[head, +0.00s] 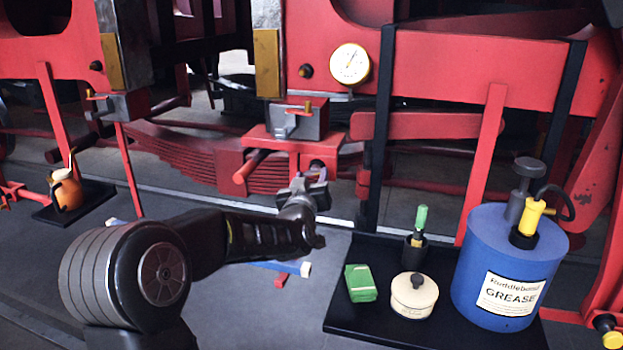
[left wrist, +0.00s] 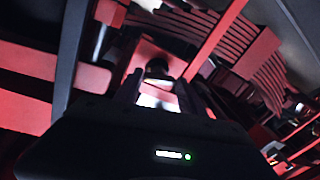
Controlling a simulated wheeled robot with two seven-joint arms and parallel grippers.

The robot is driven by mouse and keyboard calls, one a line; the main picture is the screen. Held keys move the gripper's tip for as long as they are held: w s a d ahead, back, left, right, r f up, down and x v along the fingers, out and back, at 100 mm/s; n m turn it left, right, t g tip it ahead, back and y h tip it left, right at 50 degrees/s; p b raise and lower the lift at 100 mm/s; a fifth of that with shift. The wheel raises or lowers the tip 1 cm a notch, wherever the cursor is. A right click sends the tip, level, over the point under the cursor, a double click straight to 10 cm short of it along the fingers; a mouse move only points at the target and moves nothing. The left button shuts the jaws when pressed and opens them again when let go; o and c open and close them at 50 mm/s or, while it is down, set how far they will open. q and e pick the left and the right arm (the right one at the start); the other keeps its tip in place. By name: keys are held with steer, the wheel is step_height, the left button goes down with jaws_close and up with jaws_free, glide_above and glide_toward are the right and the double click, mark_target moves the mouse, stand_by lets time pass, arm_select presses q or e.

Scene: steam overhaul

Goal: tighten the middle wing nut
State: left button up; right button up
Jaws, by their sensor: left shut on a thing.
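My left gripper (head: 316,178) reaches in from the lower left in the head view. Its jaws are up against the red bracket (head: 290,141) below the middle grey block (head: 298,120). In the left wrist view the gripper (left wrist: 160,88) has its fingers on either side of a small part in front of a dark round end (left wrist: 158,67). It is shut on this part, which I take to be the middle wing nut; the fingers hide most of it and its turn angle cannot be read. My right gripper is not in view.
An orange oil can (head: 68,193) stands at left. A black post (head: 380,130) rises right of my gripper.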

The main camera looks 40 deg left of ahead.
arm_select(q)
steer(key=c, duration=0.4)
steer(key=m+b, duration=0.3)
steer(key=o, duration=1.3)
steer(key=shift+o, duration=0.2)
steer(key=b+v, duration=0.1)
steer(key=v, duration=0.6)
steer(key=shift+s+d+f, duration=0.15)
steer(key=shift+s+f, duration=0.05)
steer(key=shift+s, duration=0.2)
